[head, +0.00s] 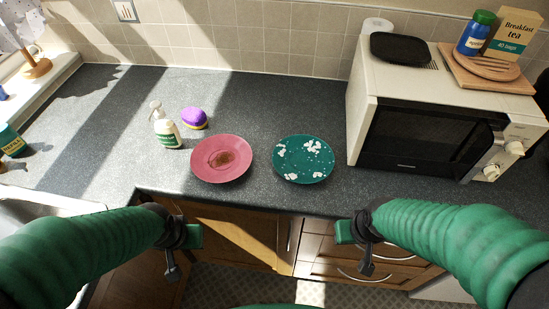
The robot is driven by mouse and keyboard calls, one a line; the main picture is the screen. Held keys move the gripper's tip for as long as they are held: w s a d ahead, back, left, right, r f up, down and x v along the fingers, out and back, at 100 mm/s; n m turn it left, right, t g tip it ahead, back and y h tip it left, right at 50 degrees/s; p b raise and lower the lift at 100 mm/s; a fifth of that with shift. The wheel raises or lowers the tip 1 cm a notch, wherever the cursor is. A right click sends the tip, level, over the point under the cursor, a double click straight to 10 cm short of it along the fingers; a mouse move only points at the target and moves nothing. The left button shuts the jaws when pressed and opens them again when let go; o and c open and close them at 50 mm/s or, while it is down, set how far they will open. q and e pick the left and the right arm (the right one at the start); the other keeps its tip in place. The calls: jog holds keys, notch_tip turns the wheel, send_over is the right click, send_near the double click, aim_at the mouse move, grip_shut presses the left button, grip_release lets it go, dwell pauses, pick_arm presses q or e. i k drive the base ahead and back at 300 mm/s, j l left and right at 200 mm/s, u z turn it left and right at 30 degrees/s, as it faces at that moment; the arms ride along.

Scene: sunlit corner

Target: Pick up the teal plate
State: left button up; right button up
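The teal plate (308,168) lies flat on the dark worktop, with white patches and specks on its top. It is right of a pink plate and near the worktop's front edge. My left gripper (182,252) is in front of the worktop edge, below and left of the pink plate. My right gripper (356,250) is in front of the edge, below and right of the teal plate. Neither gripper touches a plate. I cannot make out whether their fingers are open or shut.
The pink plate (236,151) has a brown stain. A microwave (431,136) stands close right of the teal plate. A sink (40,205) is at the left.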

aim_at(300, 159)
jog(key=k+l+u, duration=0.15)
jog(key=l+u, duration=0.3)
jog(key=k+l+u, duration=0.2)
jog(key=u, duration=0.25)
jog(key=k+l+u, duration=0.25)
jog(key=l+u, duration=0.25)
jog(key=l, duration=0.35)
jog(key=k+l, duration=0.1)
jog(key=l, duration=0.2)
